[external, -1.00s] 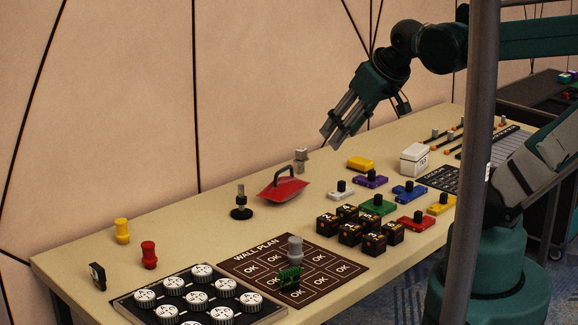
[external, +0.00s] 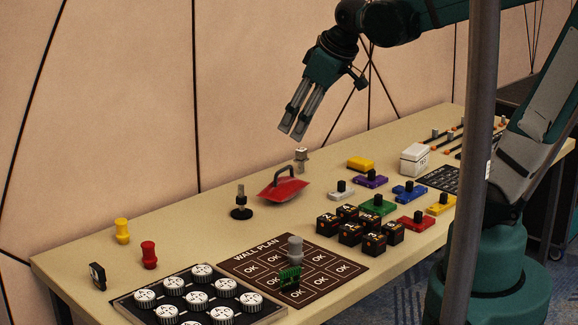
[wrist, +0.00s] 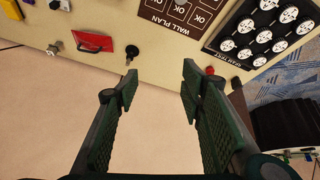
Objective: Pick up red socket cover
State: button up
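Several red things are in view; which one is the socket cover is not certain. A low red plate with a black knob (external: 415,221) lies on the right of the table, beside the number cubes. A red spool-shaped piece (external: 148,256) stands at the left, also in the wrist view (wrist: 210,71). A red pan-like piece with a dark handle (external: 284,190) rests mid-table, also in the wrist view (wrist: 92,42). My gripper (external: 292,132) is above the table's far edge, higher than all of them. In the wrist view my gripper (wrist: 160,85) is open and empty.
Number cubes (external: 350,234), coloured plates (external: 378,206) and a white box (external: 415,158) crowd the right. A black stand (external: 241,212) is near the pan-like piece. A dark wall-plan board (external: 330,270) and knob tray (external: 240,315) fill the front. The wall is behind.

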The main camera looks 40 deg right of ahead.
jog(key=w+a+f+n+g, duration=0.2)
jog(key=w+a+n, duration=0.2)
jog(key=w+a, duration=0.4)
jog(key=n+g+p, duration=0.1)
jog(key=n+g, duration=0.3)
jog(key=n, duration=0.6)
send_over(148, 244)
jog(key=d, duration=0.1)
jog(key=shift+y, duration=0.3)
jog(key=f, duration=2.1)
jog(key=shift+d+f, duration=0.2)
jog(key=shift+f, duration=0.15)
jog(key=shift+a+f, duration=0.15)
jog(key=shift+f, duration=1.1)
jog(key=shift+a+f+b, duration=0.2)
jog(key=shift+f+b, duration=0.05)
jog(key=shift+f, duration=0.6)
jog(key=shift+a+f+b, duration=0.15)
jog(key=shift+f+b, duration=0.1)
jog(key=shift+f, duration=0.65)
jog(key=shift+a+f+b, duration=0.2)
jog(key=shift+f+b, duration=0.05)
jog(key=shift+f, duration=0.6)
